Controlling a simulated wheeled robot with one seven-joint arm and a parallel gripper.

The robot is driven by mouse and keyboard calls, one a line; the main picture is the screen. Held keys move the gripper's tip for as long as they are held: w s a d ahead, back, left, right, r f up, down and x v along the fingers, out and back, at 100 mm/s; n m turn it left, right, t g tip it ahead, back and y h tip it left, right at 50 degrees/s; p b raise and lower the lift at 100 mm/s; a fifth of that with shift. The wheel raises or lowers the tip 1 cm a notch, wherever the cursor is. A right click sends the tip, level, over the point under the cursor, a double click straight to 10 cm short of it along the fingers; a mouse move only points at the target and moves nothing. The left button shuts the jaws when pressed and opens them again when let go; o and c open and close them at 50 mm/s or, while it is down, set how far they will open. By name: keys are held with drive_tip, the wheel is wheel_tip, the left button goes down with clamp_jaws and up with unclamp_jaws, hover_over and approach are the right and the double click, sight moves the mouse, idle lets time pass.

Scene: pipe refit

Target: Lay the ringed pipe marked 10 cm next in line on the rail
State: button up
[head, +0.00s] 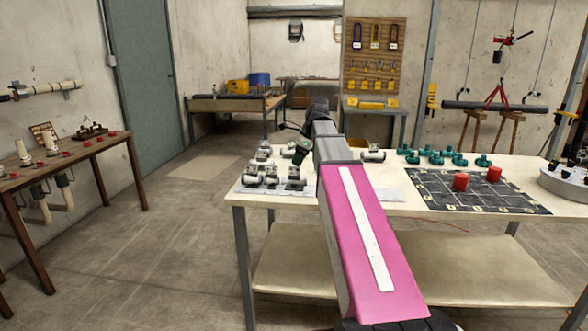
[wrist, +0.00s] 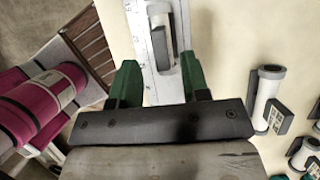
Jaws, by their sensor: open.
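My gripper (wrist: 159,62) is open, its two green fingers apart in the wrist view. Between and beyond the fingertips lies a pale strip (wrist: 147,62) with ruler marks along its left edge. In the head view my gripper (head: 301,152) is low over the left part of the table, among pale pipes with dark ends (head: 272,176). I cannot read any length marking or pick out rings.
Another pale pipe (head: 372,154) lies right of my arm. Green fittings (head: 445,157) stand farther right, behind a dark gridded mat (head: 480,190) with two red pieces (head: 460,182). A round grey tray (head: 565,182) is at the far right. Bare tabletop (wrist: 225,60) lies right of the strip.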

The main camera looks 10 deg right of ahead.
drive_tip(key=v, duration=0.6)
drive_tip(key=shift+s, duration=0.1)
